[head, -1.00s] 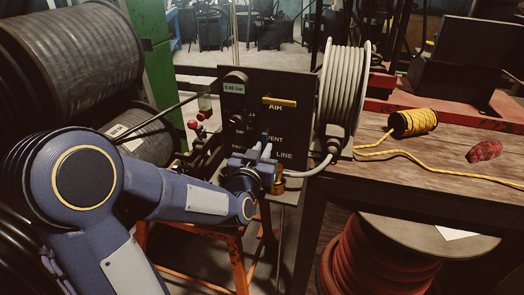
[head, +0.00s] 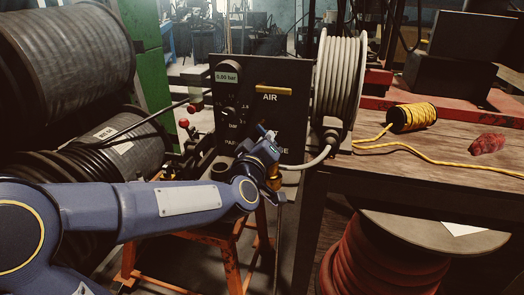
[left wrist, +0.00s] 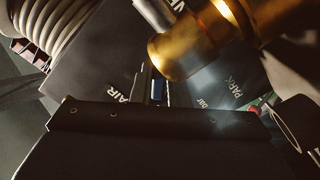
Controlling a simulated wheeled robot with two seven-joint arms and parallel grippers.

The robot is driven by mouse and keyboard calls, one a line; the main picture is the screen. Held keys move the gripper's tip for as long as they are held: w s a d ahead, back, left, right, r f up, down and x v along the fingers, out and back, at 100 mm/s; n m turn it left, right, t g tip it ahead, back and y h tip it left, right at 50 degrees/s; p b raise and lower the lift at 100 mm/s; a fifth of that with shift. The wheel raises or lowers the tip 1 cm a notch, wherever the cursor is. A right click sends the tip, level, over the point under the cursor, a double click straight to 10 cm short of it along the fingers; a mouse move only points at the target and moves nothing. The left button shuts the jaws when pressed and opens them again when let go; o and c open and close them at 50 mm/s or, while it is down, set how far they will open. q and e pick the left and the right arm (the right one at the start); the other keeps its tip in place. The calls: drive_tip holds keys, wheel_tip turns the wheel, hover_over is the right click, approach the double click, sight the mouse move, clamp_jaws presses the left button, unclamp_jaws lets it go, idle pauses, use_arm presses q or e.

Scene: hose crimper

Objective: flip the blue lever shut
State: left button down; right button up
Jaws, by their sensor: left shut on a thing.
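The blue lever (left wrist: 157,90) shows in the left wrist view as a small dark-blue piece in front of the black panel. My left gripper (head: 271,140) is at the lower right of the black panel (head: 283,115) in the head view, tilted, beside the brass fitting (head: 273,178). Its narrow fingers are shut on the blue lever, which is mostly hidden in the head view. The brass fitting (left wrist: 188,50) looms close in the left wrist view. My right gripper is in neither view.
A pale hose reel (head: 341,85) stands right of the panel, and its hose (head: 312,162) curves down to the brass fitting. The wooden table (head: 440,165) at right carries a yellow cord spool (head: 412,117) and a red rag (head: 487,143). Black hose drums (head: 65,60) stand at left.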

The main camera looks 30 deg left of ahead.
use_arm(q)
drive_tip(key=n, duration=0.1)
drive_tip(key=n+b, duration=0.1)
drive_tip(key=n, duration=0.1)
drive_tip(key=n+b, duration=0.1)
drive_tip(key=shift+d+r+n, duration=0.3)
drive_tip(key=shift+d+r, duration=0.05)
drive_tip(key=shift+r, duration=0.05)
drive_tip(key=shift+w+d+r+n+b, duration=0.1)
drive_tip(key=shift+r+n+b, duration=0.2)
drive_tip(key=shift+n, duration=0.45)
drive_tip(key=shift+s+a+r+n+b, duration=0.15)
drive_tip(key=shift+n+b, duration=0.25)
drive_tip(key=shift+n, duration=0.4)
drive_tip(key=shift+w+d+r+n+b, duration=0.2)
drive_tip(key=shift+n+b, duration=0.15)
drive_tip(key=shift+n, duration=0.4)
drive_tip(key=c, duration=1.4)
unclamp_jaws()
drive_tip(key=p+v, duration=0.1)
drive_tip(key=v, duration=0.7)
